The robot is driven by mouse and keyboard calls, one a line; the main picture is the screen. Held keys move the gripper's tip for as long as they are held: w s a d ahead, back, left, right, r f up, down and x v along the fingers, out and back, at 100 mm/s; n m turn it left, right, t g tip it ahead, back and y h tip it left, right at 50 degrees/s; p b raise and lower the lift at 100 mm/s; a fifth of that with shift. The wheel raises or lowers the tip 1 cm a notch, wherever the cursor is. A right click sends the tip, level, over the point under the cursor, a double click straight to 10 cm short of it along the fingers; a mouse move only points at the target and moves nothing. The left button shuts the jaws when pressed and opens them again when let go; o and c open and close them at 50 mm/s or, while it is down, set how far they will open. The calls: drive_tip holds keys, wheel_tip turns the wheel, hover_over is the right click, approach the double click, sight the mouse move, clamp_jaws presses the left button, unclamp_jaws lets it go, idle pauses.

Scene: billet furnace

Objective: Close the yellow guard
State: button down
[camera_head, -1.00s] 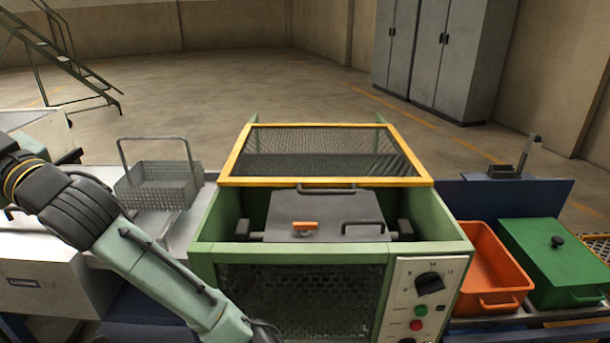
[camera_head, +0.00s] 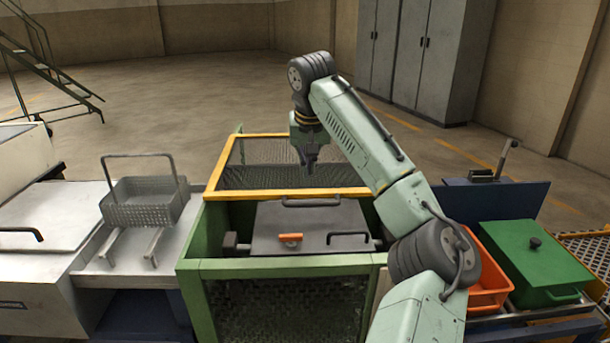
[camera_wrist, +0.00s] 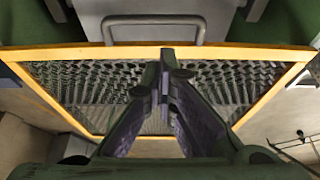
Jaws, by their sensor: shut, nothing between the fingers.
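The yellow guard (camera_head: 238,195) is a yellow-framed mesh panel at the back of the green furnace box. It is open, lying back behind the grey lid, so the lid is uncovered. My gripper (camera_head: 308,174) points down over the guard's mesh, close behind its front yellow bar. It is shut with nothing between the fingers. My arm hides the guard's right side in the head view.
The grey lid (camera_head: 270,217) has dark handles and an orange latch (camera_head: 290,238). A wire basket (camera_head: 145,205) stands on the left bench. An orange bin (camera_head: 492,295) and a green lidded box (camera_head: 535,262) are at the right. Floor behind the guard is clear.

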drive_tip(key=p+x, duration=0.2)
drive_tip(key=x, duration=0.7)
drive_tip(key=shift+a, duration=0.1)
